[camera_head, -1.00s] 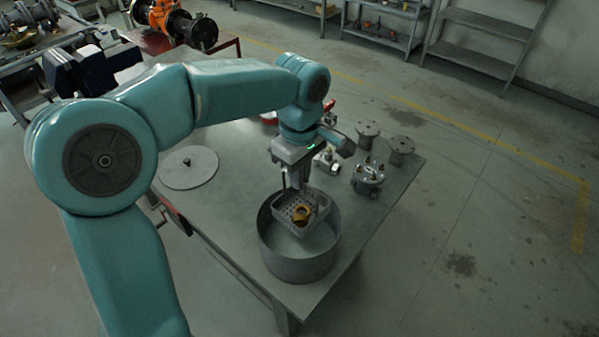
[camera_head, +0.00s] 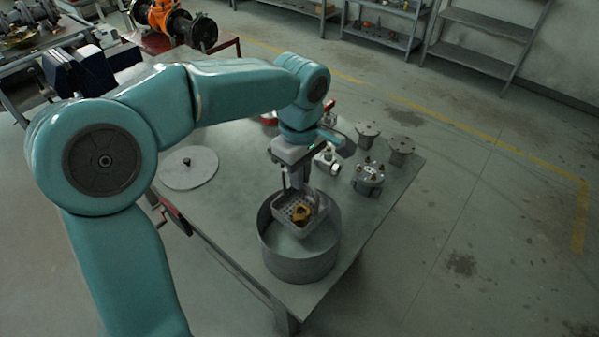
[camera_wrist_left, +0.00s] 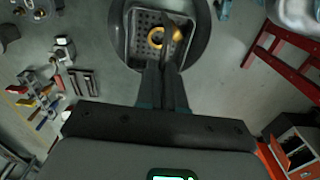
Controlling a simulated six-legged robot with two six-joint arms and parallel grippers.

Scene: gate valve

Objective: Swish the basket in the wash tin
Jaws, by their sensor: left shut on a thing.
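The wash tin (camera_head: 298,268) is a round grey tub near the front edge of the table. The perforated basket (camera_head: 287,213) hangs at the tin's mouth, inside its rim, with a brass part (camera_head: 302,213) in it. My left gripper (camera_head: 298,190) points down from above and is shut on the basket at its back side. In the left wrist view the basket (camera_wrist_left: 143,22) sits within the tin's dark round wall (camera_wrist_left: 202,40), beyond my gripper's fingers (camera_wrist_left: 162,85), which partly cover it. The brass ring (camera_wrist_left: 156,37) shows beside the fingers. My right gripper is not in view.
A round lid (camera_head: 188,168) lies on the table to the left. A bolted flange (camera_head: 368,178), two grey spool pieces (camera_head: 402,150) and a small valve fitting (camera_head: 327,160) stand on the right. Shelves line the back wall.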

